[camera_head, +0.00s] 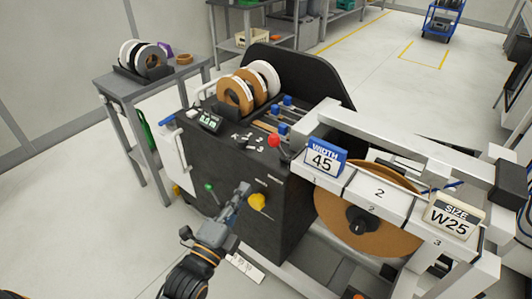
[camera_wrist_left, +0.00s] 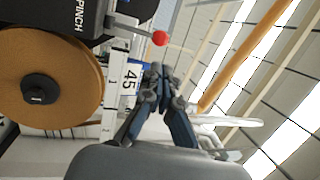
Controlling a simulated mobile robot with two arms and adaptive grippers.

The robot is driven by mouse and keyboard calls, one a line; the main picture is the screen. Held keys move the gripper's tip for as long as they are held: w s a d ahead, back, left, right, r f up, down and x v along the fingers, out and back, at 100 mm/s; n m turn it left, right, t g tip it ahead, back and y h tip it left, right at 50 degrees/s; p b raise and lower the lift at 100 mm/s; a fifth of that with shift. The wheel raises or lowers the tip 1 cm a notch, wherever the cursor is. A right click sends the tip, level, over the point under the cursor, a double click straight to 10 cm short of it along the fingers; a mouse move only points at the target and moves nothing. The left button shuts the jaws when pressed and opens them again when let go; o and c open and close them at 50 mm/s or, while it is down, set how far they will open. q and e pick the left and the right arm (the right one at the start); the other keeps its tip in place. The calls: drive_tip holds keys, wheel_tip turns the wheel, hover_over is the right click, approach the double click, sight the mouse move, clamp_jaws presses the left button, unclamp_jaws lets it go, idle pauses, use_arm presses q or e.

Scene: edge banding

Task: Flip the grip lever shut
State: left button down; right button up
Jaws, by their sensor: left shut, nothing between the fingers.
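A lever with a red ball knob (camera_head: 274,141) stands up from the top of the black machine (camera_head: 270,215), left of the blue "WIDTH 45" sign. In the left wrist view the red knob (camera_wrist_left: 160,38) is beyond my fingertips, near the dark part marked "PINCH" (camera_wrist_left: 78,16). My left gripper (camera_head: 243,188) is shut and empty. It is in front of the machine's black side, below the red knob in the head view and apart from it. The fingers also show in the left wrist view (camera_wrist_left: 158,72). I cannot tell which lever is the grip lever.
A green knob (camera_head: 209,187) and a yellow knob (camera_head: 257,201) flank my left gripper on the machine's front. A white beam with the "WIDTH 45" (camera_head: 325,157) and "SIZE W25" (camera_head: 453,215) signs extends right, above a big brown roll (camera_head: 400,240).

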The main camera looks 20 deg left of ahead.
sight(271, 145)
use_arm(q)
drive_tip(key=p+x, duration=0.1)
drive_tip(key=x, duration=1.1)
drive_tip(key=shift+w, duration=0.4)
drive_tip(key=shift+r, duration=0.1)
